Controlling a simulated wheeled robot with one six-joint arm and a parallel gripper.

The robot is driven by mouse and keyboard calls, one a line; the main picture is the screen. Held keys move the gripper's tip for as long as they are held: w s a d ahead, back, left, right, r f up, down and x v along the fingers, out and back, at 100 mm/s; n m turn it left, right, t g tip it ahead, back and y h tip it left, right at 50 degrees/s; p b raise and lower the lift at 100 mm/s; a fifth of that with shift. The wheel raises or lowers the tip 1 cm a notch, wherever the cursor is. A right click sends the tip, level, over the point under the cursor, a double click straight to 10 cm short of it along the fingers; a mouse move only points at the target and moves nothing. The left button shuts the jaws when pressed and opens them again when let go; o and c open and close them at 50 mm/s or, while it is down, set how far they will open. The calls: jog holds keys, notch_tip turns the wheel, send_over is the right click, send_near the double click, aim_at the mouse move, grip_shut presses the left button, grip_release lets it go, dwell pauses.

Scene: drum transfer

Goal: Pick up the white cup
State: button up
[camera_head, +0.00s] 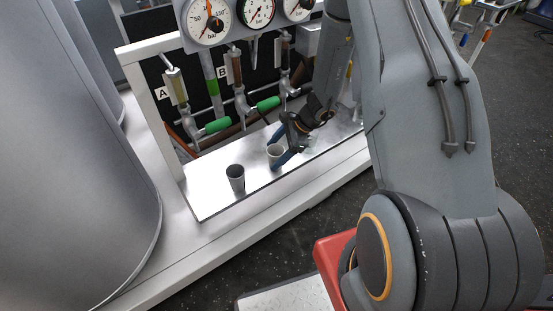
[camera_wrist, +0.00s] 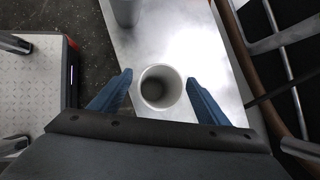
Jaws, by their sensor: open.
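The white cup (camera_head: 275,152) stands upright on a pale metal shelf (camera_head: 210,201) in the head view. In the wrist view the white cup (camera_wrist: 161,87) is seen from above, its round mouth open and its inside shaded. My gripper (camera_head: 284,146) is at the cup, with its blue fingers to either side of it. In the wrist view my gripper (camera_wrist: 160,88) is open, one finger left and one right of the cup, with a visible gap on both sides. A dark grey cup (camera_head: 236,178) stands on the shelf to the left of the white cup.
Behind the shelf are valves with green handles (camera_head: 217,125) and pressure gauges (camera_head: 257,12). A large grey drum (camera_head: 70,170) stands at the left. The shelf's left end is bare. In the wrist view the grey cup (camera_wrist: 126,10) is at the top edge.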

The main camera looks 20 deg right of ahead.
jog(key=shift+x, duration=1.95)
jog(key=shift+w, duration=0.1)
jog(key=shift+c, duration=0.4)
jog(key=c, duration=1)
jog(key=shift+c, duration=0.2)
